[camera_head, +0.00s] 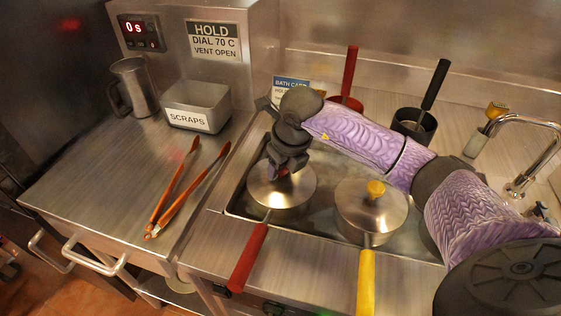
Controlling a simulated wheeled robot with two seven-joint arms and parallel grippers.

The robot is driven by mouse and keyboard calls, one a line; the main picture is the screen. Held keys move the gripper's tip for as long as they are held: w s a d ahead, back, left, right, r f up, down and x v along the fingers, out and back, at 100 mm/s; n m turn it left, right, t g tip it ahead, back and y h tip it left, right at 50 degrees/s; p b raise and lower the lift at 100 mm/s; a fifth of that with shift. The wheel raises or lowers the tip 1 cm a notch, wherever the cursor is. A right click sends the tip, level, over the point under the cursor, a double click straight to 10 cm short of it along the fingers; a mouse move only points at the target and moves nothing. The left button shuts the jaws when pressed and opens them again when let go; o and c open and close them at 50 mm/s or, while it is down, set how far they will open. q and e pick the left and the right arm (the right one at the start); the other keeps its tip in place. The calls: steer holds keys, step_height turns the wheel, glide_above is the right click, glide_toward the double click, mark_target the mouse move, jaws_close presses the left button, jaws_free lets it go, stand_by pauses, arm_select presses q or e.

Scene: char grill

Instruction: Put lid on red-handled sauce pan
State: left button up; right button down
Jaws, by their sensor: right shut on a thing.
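The red-handled sauce pan (248,257) stands at the left of the sunken steel basin, its handle pointing toward me. A round steel lid (296,193) sits over the pan's mouth and looks roughly level. Whether it is fully seated on the rim I cannot tell. My right gripper (280,172) comes down from above and is shut on the lid at its middle; the knob is mostly hidden by the fingers. My left gripper is not in view.
A yellow-handled pan (366,280) with a yellow-knobbed lid (351,202) stands close on the right. Behind my arm are a red-handled vessel (350,76) and a black-handled pot (434,84). Orange tongs (182,193), a scraps bin (197,107) and a metal mug (134,86) are left.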

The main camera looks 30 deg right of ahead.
steer(key=shift+f, duration=0.15)
steer(key=shift+c, duration=0.8)
jaws_free()
steer(key=w+p+v, duration=0.1)
steer(key=p+v, duration=0.7)
steer(key=v, duration=0.8)
steer(key=shift+w+r, duration=0.2)
steer(key=shift+r, duration=0.4)
steer(key=shift+a, duration=0.1)
